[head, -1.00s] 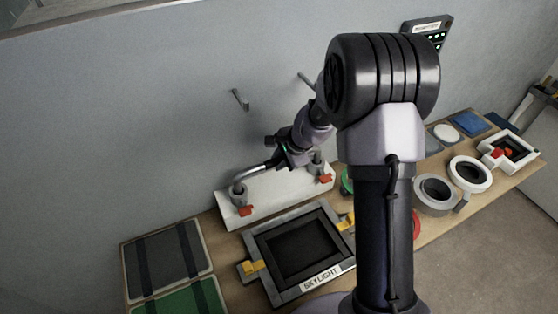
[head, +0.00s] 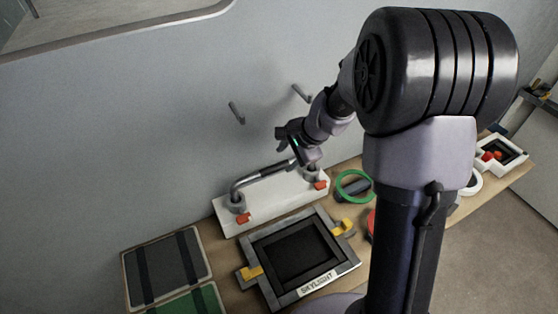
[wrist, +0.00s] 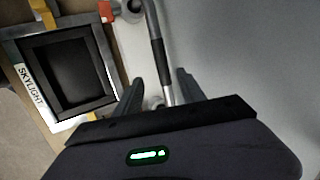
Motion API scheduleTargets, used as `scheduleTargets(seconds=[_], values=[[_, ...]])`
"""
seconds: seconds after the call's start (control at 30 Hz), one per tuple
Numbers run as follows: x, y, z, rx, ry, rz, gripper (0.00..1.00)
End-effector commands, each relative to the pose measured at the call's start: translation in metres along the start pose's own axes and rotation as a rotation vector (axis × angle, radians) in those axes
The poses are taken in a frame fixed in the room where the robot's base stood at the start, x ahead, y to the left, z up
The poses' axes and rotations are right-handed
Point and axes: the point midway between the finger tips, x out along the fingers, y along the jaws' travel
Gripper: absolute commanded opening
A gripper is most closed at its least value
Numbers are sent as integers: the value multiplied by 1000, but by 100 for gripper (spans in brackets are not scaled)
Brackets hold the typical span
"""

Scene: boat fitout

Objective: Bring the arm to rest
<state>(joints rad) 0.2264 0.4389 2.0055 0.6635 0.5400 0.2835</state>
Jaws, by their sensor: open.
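My gripper (head: 290,145) is open and empty, above the right part of a metal grab rail with a dark grip (head: 268,170). The rail stands on a white base plate (head: 275,203) with red tabs, against the wall. In the wrist view the fingertips of my gripper (wrist: 160,82) lie on either side of the rail (wrist: 158,50) in the picture, with a gap to it. In the head view my arm rises from the lower right and hides part of the bench.
A skylight hatch (head: 327,282) with yellow latches lies in front of the rail. Dark and green panels (head: 205,252) are to its left, a green ring (head: 342,183) to the right. Two pegs (head: 236,113) stick out of the wall above. The air above the bench's left is clear.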

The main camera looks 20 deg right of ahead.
Motion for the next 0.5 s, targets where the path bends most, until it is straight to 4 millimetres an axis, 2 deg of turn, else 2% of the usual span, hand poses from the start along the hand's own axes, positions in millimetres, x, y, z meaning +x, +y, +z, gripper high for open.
scheduleTargets(seconds=[0.03, 0.2, 0.3, 0.5], values=[[-18, -3, 0, 1, 2, -3, 47], [-53, -2, 0, 0, 1, -2, 47], [-64, -1, 0, 0, 0, -1, 47], [-68, 1, 3, -12, 0, -1, 47]])
